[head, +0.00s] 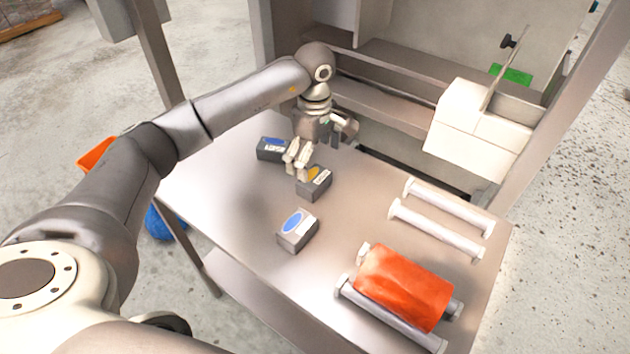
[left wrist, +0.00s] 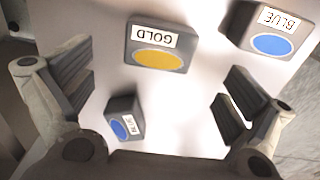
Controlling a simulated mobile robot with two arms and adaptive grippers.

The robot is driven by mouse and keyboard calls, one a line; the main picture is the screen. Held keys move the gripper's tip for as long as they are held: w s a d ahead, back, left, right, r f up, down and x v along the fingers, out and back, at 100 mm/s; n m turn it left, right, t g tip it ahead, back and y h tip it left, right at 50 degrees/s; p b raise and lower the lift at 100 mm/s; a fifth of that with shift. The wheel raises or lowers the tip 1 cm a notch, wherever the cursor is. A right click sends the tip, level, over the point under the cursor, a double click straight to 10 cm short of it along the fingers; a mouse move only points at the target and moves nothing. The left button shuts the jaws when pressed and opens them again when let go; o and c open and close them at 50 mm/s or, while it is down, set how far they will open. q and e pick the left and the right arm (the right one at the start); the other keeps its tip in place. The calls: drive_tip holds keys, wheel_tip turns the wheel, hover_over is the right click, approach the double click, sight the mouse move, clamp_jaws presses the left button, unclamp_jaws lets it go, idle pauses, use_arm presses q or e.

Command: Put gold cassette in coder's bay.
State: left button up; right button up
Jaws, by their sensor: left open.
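The gold cassette (head: 316,187) is a grey block with a yellow oval and a white label, lying on the metal table (head: 225,208). In the left wrist view the gold cassette (left wrist: 157,62) shows whole, label upside down, beyond the fingertips. My left gripper (head: 318,150) is open and empty, close to the gold cassette in the head view; its spread fingers also flank the left wrist view (left wrist: 160,98). A white box-like machine (head: 470,140) stands at the right back; I cannot tell whether it is the coder or where its bay is. My right gripper is out of view.
One blue cassette (head: 272,152) lies left of the gold one, another (head: 297,236) nearer the front. White rollers (head: 435,230) and an orange roll (head: 405,285) occupy the table's right side. A dark slot (head: 400,168) runs along the back edge.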

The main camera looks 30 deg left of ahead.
sight(314, 177)
use_arm(q)
drive_tip(key=shift+f, duration=0.85)
wheel_tip(314, 177, down, 5)
drive_tip(key=p, duration=0.2)
drive_tip(key=shift+p, duration=0.35)
drive_tip(key=shift+f, duration=0.2)
drive_tip(key=c, duration=1.1)
drive_tip(key=shift+c, duration=0.5)
drive_tip(key=shift+r, duration=0.15)
